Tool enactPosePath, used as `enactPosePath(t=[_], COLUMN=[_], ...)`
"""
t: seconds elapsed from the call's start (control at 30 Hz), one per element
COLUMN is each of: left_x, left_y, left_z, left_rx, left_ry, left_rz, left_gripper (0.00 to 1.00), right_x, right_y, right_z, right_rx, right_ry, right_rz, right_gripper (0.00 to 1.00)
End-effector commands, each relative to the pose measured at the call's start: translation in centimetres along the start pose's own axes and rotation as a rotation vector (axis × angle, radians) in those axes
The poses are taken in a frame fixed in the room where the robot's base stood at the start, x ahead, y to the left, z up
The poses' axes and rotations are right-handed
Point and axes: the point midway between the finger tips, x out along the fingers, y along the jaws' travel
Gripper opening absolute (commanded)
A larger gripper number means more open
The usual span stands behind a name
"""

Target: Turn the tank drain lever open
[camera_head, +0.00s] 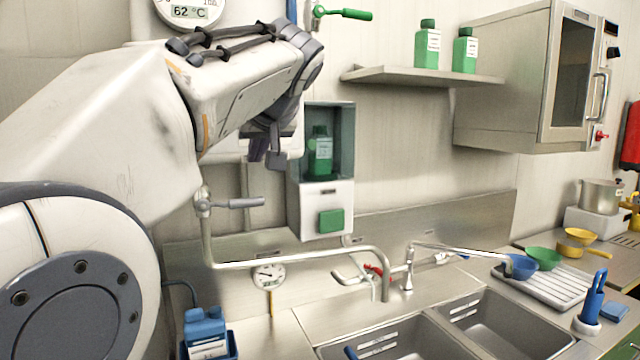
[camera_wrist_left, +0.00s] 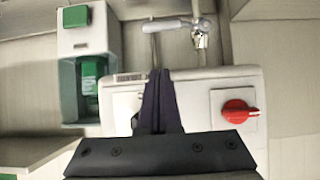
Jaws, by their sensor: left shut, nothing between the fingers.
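A grey lever (camera_head: 235,203) sits on the valve of the pipe below the white wall tank. It lies horizontal, pointing right from the valve, across the upright pipe. The lever also shows in the wrist view (camera_wrist_left: 172,25), beyond my fingertips. My left gripper (camera_head: 267,158) is shut and empty in front of the tank, above the lever and apart from it. Its closed fingers (camera_wrist_left: 157,75) show in the wrist view against the white tank (camera_wrist_left: 195,85). My left arm hides much of the tank in the head view. My right gripper is out of view.
A red knob (camera_wrist_left: 238,111) is on the tank front. A dispenser box (camera_head: 321,205) with a green button and bottle hangs close right of the lever. A bent pipe (camera_head: 300,257) runs below towards the sinks. A green-handled valve (camera_head: 345,14) is higher up.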

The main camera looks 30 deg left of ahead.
Motion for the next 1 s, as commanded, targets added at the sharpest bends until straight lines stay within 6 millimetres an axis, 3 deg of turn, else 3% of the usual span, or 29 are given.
enactPosePath(t=[0.33, 0.4, 0.63, 1.0], left_x=[7.3, 8.4, 10.2, 10.5], left_y=[0.1, 0.1, 0.0, 0.0], left_z=[0.0, 0.8, 2.6, 2.9], left_rx=[0.002, 0.005, 0.002, 0.001], left_ry=[-0.006, -0.005, -0.003, -0.001], left_rz=[0.0, 0.001, 0.001, 0.001], left_gripper=[0.0, 0.0, 0.0, 0.0], right_x=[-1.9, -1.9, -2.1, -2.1], right_y=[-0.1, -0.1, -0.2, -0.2], right_z=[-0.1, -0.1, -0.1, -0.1], right_rx=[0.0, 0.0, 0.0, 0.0], right_ry=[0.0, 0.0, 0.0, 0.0], right_rz=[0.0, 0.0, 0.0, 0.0], right_gripper=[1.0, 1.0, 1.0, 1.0])
